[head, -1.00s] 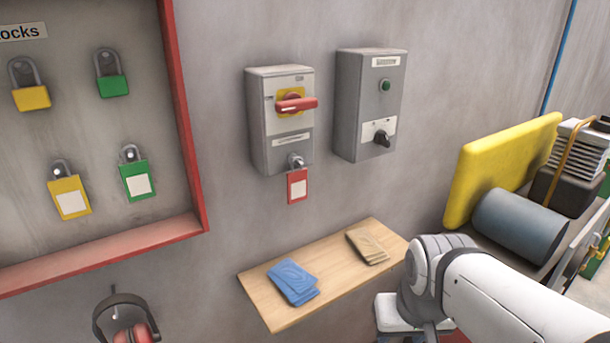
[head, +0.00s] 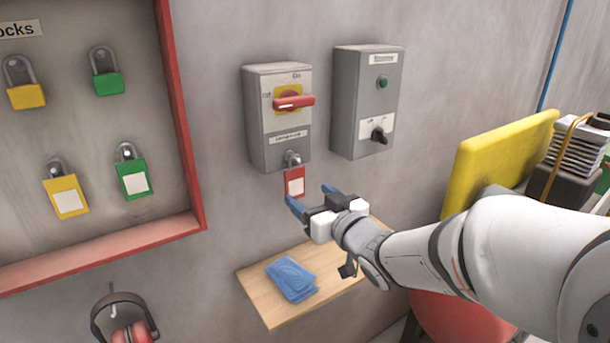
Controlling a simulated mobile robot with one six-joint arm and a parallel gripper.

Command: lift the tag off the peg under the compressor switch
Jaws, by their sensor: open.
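The red tag (head: 294,182) with a pale label hangs from the peg (head: 292,158) under the grey switch box on the left. That switch box (head: 279,118) has a red rotary handle (head: 294,102) on a yellow plate, and its name label is too small to read surely. My gripper (head: 311,198) has blue fingertips and is open. Nothing shows between the fingers.
A second grey box (head: 367,102) with a green button and black knob is on the right. A red-framed lock board (head: 187,125) with several padlocks is at left. Ear defenders (head: 122,318) hang below it.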

